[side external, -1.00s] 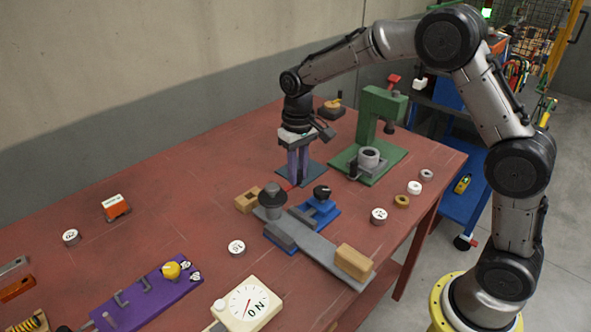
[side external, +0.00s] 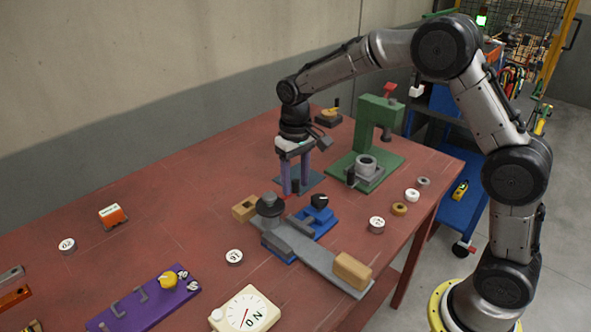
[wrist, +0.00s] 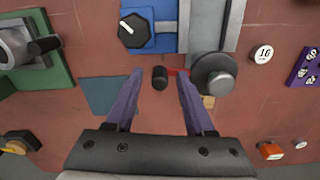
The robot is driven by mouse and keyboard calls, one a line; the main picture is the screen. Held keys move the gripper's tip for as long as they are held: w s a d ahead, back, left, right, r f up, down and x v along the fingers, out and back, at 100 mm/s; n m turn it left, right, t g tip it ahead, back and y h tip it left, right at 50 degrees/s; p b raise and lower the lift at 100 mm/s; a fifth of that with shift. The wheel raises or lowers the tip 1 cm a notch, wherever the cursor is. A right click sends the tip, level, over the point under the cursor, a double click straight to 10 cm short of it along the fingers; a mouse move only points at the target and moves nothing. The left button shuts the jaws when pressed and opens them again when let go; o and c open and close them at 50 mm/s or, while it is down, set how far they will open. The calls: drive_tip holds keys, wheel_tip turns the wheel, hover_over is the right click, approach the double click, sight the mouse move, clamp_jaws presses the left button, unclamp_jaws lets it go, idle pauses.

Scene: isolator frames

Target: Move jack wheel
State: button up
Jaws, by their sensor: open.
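The jack wheel (side external: 269,207) is a dark grey round piece on the end of a grey bar. It also shows in the wrist view (wrist: 214,76). A short red arm (wrist: 179,71) runs from it to an upright black handle (wrist: 160,78). My gripper (side external: 295,190) is open, pointing down, with its purple fingers apart. In the wrist view the handle appears between the fingertips (wrist: 160,80), with gaps on both sides. I cannot tell how far down the fingers reach along the handle.
A blue clamp (side external: 318,218) with a black knob stands beside the grey bar (side external: 315,255). A wooden block (side external: 352,271) sits on the bar's near end. A green press (side external: 375,125) stands behind right. A purple panel (side external: 145,300) and a dial (side external: 245,312) are in front.

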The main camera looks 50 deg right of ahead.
wheel_tip(320, 180, up, 14)
idle(0.4)
drive_tip(key=s+r+t, duration=0.2)
drive_tip(key=s+r, duration=0.2)
drive_tip(key=s, duration=0.4)
drive_tip(key=s+r+t, duration=0.2)
drive_tip(key=s+r, duration=0.3)
drive_tip(key=s, duration=0.4)
drive_tip(key=s+d+f+n+t, duration=0.1)
drive_tip(key=s+f, duration=1)
drive_tip(key=shift+s+f+n+t, duration=0.25)
drive_tip(key=shift+n+t, duration=0.05)
